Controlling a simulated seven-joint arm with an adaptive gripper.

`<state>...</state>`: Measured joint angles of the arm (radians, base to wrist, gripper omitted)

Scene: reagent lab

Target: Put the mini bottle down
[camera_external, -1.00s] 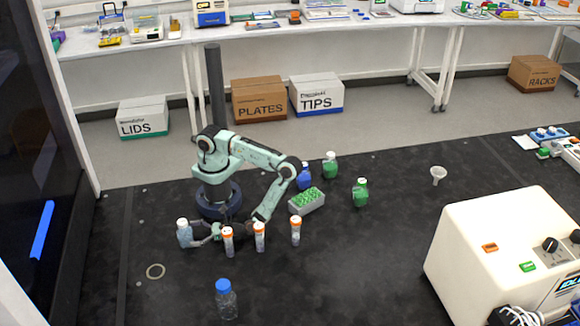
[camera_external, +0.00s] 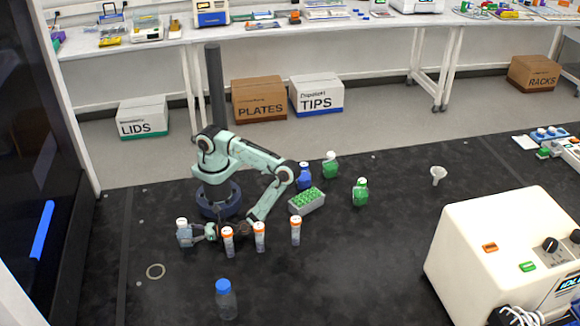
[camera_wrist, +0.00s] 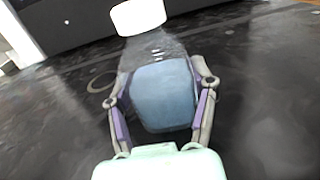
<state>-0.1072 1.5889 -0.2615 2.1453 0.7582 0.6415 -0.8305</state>
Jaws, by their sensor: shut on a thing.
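The mini bottle (camera_external: 184,235) is a small clear bottle with a white cap and bluish contents. It stands upright at the left of my arm, at or very near the black bench top; I cannot tell if its base touches. In the wrist view the bottle (camera_wrist: 163,92) sits between the two fingers, white cap at the top. My gripper (camera_external: 194,234) reaches it from the right, low over the bench, and is shut on its sides. The fingers also show in the wrist view (camera_wrist: 161,106).
Several orange-capped tubes (camera_external: 259,237) stand just right of my gripper. A blue-capped clear bottle (camera_external: 227,300) stands in front. A ring (camera_external: 155,271) lies on the bench front left. A grey rack (camera_external: 307,203) of green tubes is behind right. The bench between ring and blue-capped bottle is clear.

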